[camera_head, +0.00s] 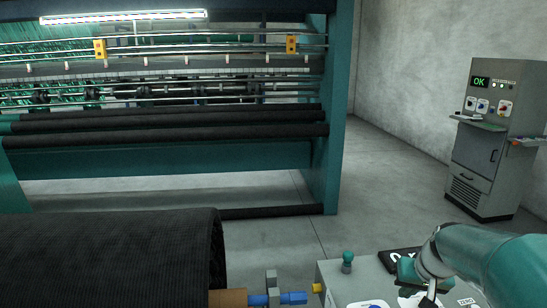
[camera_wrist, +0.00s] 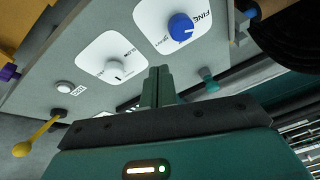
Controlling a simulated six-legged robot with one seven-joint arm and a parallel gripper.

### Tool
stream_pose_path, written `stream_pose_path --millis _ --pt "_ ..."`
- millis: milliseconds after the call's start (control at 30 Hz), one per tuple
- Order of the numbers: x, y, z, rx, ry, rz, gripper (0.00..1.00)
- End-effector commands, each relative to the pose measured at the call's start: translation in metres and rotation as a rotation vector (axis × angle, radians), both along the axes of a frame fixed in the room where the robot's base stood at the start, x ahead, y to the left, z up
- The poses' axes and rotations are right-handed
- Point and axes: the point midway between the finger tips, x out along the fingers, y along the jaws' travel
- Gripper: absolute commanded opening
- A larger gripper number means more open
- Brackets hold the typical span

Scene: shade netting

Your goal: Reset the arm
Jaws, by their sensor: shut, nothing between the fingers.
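My gripper (camera_wrist: 158,84) is shut and empty in the wrist view, its two teal fingers together in front of a grey control panel. A blue knob (camera_wrist: 181,27) on a white plate marked FINE lies just beyond the fingertips. A pale knob (camera_wrist: 113,70) on another white plate lies left of them. I see no contact, but the exact gap is hard to judge. In the head view my teal arm (camera_head: 495,262) reaches in from the lower right over the panel (camera_head: 335,284). My fingertips cannot be made out clearly there.
The panel also carries a white button (camera_wrist: 65,87), a yellow-ended lever (camera_wrist: 22,149) and a teal-topped post (camera_head: 347,262). A dark fabric roll (camera_head: 110,255) lies left of it. A large teal machine (camera_head: 330,130) stands behind. A grey cabinet (camera_head: 478,160) stands right; open floor lies between.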

Motion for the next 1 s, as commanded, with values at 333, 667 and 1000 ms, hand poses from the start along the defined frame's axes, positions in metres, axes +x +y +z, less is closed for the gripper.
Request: stream_pose_path --millis 333,667,1000 --pt "-0.049 0.083 0.034 -0.133 0.014 0.082 0.00" --pt "-0.110 0.137 0.057 -0.186 -0.037 0.143 0.00" --pt "-0.167 0.168 0.062 -0.162 -0.107 0.204 0.00"
